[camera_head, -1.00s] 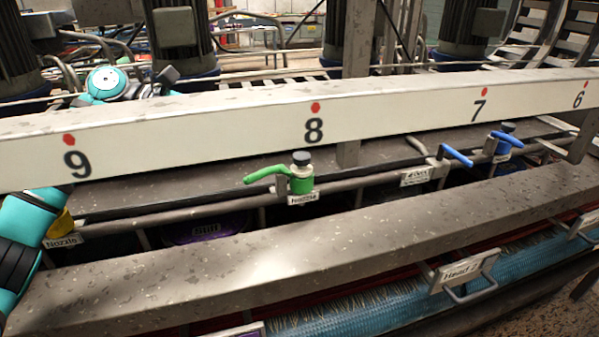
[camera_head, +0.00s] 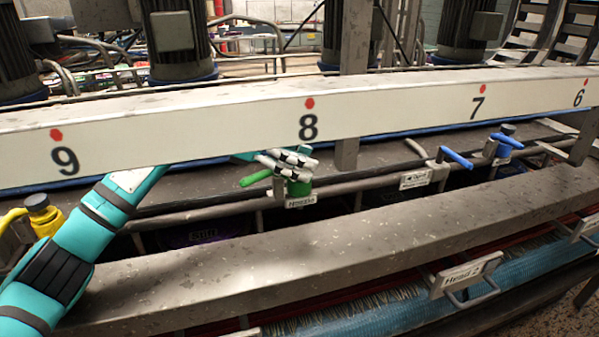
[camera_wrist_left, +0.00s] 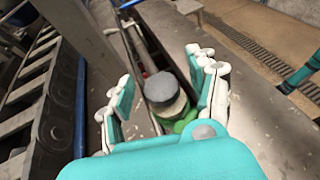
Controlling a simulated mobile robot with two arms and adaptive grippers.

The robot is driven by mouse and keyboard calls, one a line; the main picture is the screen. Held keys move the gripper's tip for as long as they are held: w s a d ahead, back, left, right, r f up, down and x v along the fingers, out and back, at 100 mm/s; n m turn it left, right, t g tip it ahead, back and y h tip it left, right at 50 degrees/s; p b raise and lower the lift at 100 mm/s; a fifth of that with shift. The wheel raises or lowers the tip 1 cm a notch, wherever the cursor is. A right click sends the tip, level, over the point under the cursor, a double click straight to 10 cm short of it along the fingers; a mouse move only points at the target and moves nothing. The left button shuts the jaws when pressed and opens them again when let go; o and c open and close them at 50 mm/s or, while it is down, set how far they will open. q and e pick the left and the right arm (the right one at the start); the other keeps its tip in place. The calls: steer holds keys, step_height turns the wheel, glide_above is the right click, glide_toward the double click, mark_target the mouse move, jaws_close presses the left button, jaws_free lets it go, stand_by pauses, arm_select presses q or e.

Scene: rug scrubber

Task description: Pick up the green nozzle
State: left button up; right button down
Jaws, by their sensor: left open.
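The green nozzle (camera_head: 299,189) sits upright on the grey pipe under the number 8, with its green handle (camera_head: 256,178) pointing left and a "Nozzle" label below it. My left gripper (camera_head: 288,160) is at the top of the nozzle and hides its dark cap in the head view. In the left wrist view the nozzle's dark cap (camera_wrist_left: 161,88) and pale collar lie between the two open fingers (camera_wrist_left: 160,97), with some green below. I cannot tell whether the fingers touch it. My right gripper is not in view.
A white numbered beam (camera_head: 400,111) runs across above the pipe, and my left arm passes beneath it. A yellow nozzle (camera_head: 44,214) stands at the left. Blue handles (camera_head: 456,158) are at the right. A wide metal beam (camera_head: 330,235) lies in front.

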arm_select(q)
jaws_close()
stand_by(0.4)
